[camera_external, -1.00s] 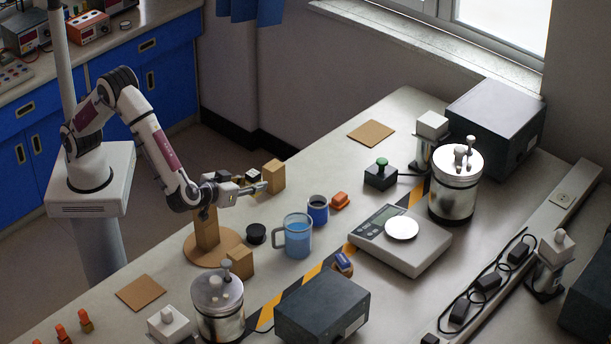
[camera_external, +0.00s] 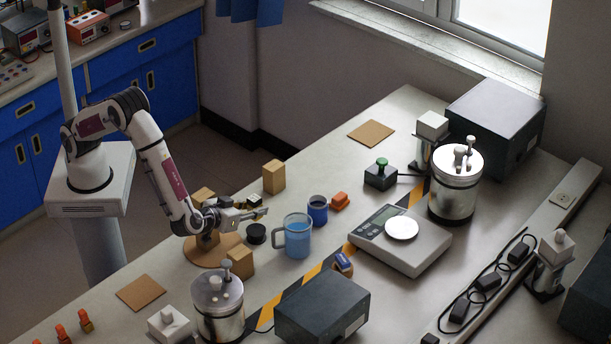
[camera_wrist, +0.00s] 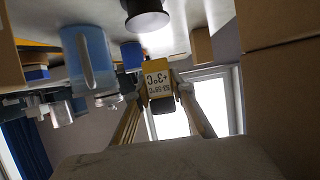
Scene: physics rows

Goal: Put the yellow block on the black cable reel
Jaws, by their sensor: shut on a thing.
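The yellow block (camera_wrist: 157,77) with printed dark characters is between the fingertips of my gripper (camera_wrist: 163,92) in the wrist view, and the gripper is shut on it. In the external view my gripper (camera_external: 260,213) is above the bench, a little above the black cable reel (camera_external: 256,235) in the picture. The held block cannot be made out clearly there. The short, round, black reel stands on the bench, left of the blue mug. It also shows in the wrist view (camera_wrist: 146,18), apart from the block.
The blue mug (camera_external: 298,237) stands close on the right, with a blue cup (camera_external: 318,211) beyond. A wooden block (camera_external: 274,177) stands behind, another (camera_external: 239,262) in front. A round wooden base (camera_external: 197,254) lies under my wrist. A scale (camera_external: 428,252) is farther right.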

